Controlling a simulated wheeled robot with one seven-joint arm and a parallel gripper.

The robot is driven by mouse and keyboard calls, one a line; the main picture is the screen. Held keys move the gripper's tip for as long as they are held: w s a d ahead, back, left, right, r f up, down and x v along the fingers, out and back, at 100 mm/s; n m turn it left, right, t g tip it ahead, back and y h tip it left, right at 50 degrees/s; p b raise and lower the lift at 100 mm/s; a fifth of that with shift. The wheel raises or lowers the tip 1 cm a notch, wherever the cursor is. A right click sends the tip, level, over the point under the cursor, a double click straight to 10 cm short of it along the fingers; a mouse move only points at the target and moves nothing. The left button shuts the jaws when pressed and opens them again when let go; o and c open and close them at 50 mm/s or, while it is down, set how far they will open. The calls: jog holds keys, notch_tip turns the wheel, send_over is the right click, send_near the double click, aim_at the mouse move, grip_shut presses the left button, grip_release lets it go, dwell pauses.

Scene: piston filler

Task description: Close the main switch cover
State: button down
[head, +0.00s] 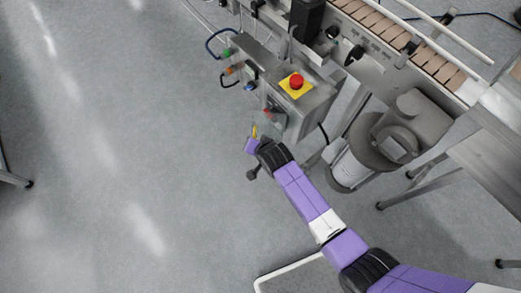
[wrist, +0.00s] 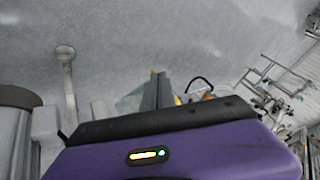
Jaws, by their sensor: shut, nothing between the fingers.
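The control box (head: 312,104) of the filler is at the upper middle of the head view. On its near-left face is a small red main switch (head: 267,111). A pale, see-through panel beside the switch looks like its cover (head: 277,119); its exact angle is hard to tell. My gripper (head: 254,131) is shut and empty, just left of and below this switch. In the wrist view my gripper's dark fingers (wrist: 157,90) are together, and a pale translucent sheet (wrist: 130,101) shows just left of them. I cannot tell whether they touch.
A red emergency button (head: 296,81) on a yellow plate tops the box. Green, orange and blue controls (head: 228,70) and dark handles sit to its left. A grey motor housing (head: 410,130) and a conveyor (head: 420,50) stand to the right.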

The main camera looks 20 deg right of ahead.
jog(key=w+m+g+h+b, duration=0.1)
jog(key=w+m+h+b, duration=0.4)
jog(key=w+m+b, duration=0.3)
jog(key=w+b, duration=0.3)
jog(key=b, duration=0.1)
jog(key=shift+d+m+g+b, duration=0.2)
jog(key=shift+m+g+b, duration=0.15)
jog(key=shift+m+g, duration=0.05)
jog(key=shift+w, duration=0.15)
